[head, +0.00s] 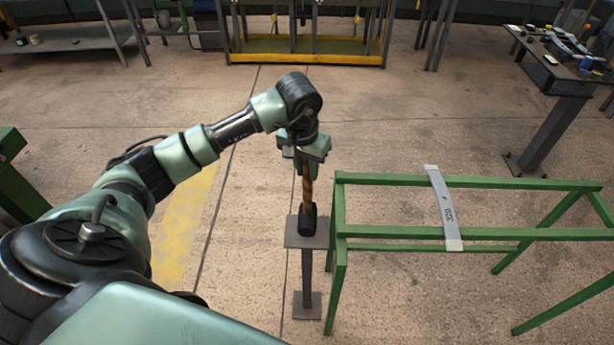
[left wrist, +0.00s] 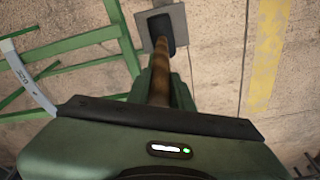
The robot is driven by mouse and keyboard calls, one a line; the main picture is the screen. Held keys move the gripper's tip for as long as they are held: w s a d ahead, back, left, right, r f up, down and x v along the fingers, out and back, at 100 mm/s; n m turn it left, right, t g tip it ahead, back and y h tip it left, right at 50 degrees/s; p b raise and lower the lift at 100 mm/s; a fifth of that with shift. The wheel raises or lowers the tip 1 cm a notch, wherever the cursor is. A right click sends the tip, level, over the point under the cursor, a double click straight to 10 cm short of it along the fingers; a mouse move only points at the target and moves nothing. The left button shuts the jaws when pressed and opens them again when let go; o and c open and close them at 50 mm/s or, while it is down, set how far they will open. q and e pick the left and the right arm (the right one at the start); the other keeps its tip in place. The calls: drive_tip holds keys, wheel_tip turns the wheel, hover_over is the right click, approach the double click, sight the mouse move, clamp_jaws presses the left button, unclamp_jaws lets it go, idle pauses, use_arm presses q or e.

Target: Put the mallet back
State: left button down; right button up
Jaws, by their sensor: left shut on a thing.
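The mallet has a brown wooden handle (head: 307,190) and a black head (head: 308,220). My left gripper (head: 309,168) is shut on the upper part of the handle, and the mallet hangs upright, head down. The head is over the small grey plate (head: 291,240) on top of a post stand; I cannot tell whether it touches the plate. In the left wrist view the handle (left wrist: 160,75) runs out from between the fingers to the dark head, in front of the plate (left wrist: 180,18). My right gripper is out of view.
A green rack (head: 390,180) stands just right of the post stand, with a grey leaf spring (head: 443,207) across its rails. A dark table (head: 572,68) with small items is at the far right. A yellow-edged bench (head: 305,58) is at the back. Floor left of the stand is clear.

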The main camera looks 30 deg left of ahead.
sight(307, 180)
use_arm(q)
drive_tip(key=shift+f+p, duration=0.55)
drive_tip(key=shift+f, duration=1.4)
drive_tip(key=shift+s, duration=0.1)
drive_tip(key=c, duration=1.2)
unclamp_jaws()
drive_tip(key=shift+c, duration=0.2)
drive_tip(key=shift+f, duration=0.1)
drive_tip(key=r+b, duration=0.1)
drive_tip(key=r, duration=0.2)
drive_tip(key=s+r+b, duration=0.1)
drive_tip(key=r, duration=0.3)
drive_tip(key=r+b, duration=0.2)
drive_tip(key=r, duration=0.2)
drive_tip(key=shift+s+d, duration=0.15)
drive_tip(key=shift+s, duration=0.15)
drive_tip(key=shift+s+r, duration=0.1)
drive_tip(key=shift+r, duration=0.4)
